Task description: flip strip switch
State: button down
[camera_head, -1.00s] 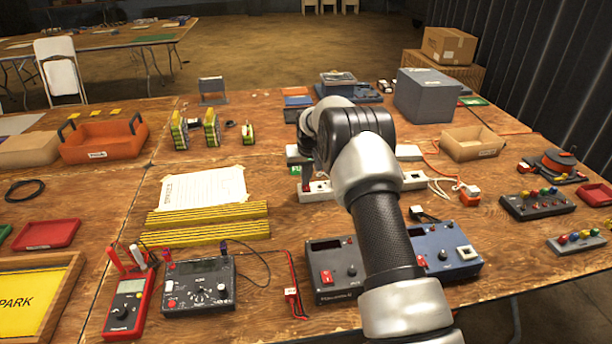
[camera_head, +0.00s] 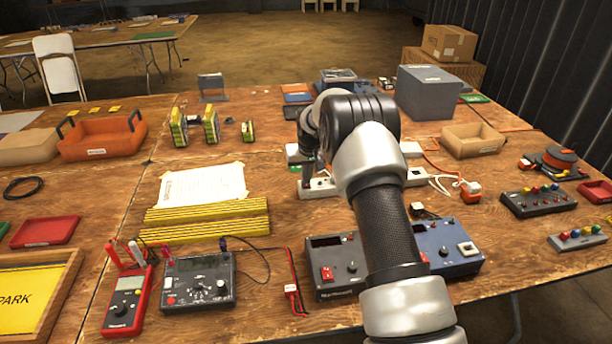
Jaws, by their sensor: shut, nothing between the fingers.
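A white power strip (camera_head: 332,192) lies on the wooden table just past the two front power units. Its middle is hidden behind my arm, and its right part shows again to the right of the arm. A small dark red patch near its left end looks like the switch, but it is too small to read its position. My gripper (camera_head: 317,178) points down at the strip's left part, just right of that patch. It is shut with nothing in it. I cannot tell whether the fingertips touch the strip.
A second white strip lies behind, partly hidden by my arm. A dark grey power unit (camera_head: 333,283) and a blue one (camera_head: 455,262) stand in front. A white cable and orange plug (camera_head: 470,189) lie to the right. Yellow bars (camera_head: 205,222) and a paper sheet (camera_head: 203,186) lie left.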

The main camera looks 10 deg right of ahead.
jog(key=shift+s+f, duration=0.35)
jog(key=shift+f, duration=0.15)
notch_tip(320, 180, up, 6)
jog(key=p, duration=0.2)
jog(key=shift+f+p, duration=0.25)
jog(key=shift+p, duration=0.05)
jog(key=v, duration=0.9)
jog(key=shift+r, duration=0.15)
jog(key=shift+w+r, duration=0.2)
jog(key=shift+w, duration=0.3)
jog(key=x, duration=0.8)
jog(key=b+x, duration=0.1)
jog(key=x, duration=0.3)
jog(key=shift+s+f, duration=0.2)
jog(key=shift+f, duration=0.2)
jog(key=shift+w+f, duration=0.1)
jog(key=shift+f, duration=0.55)
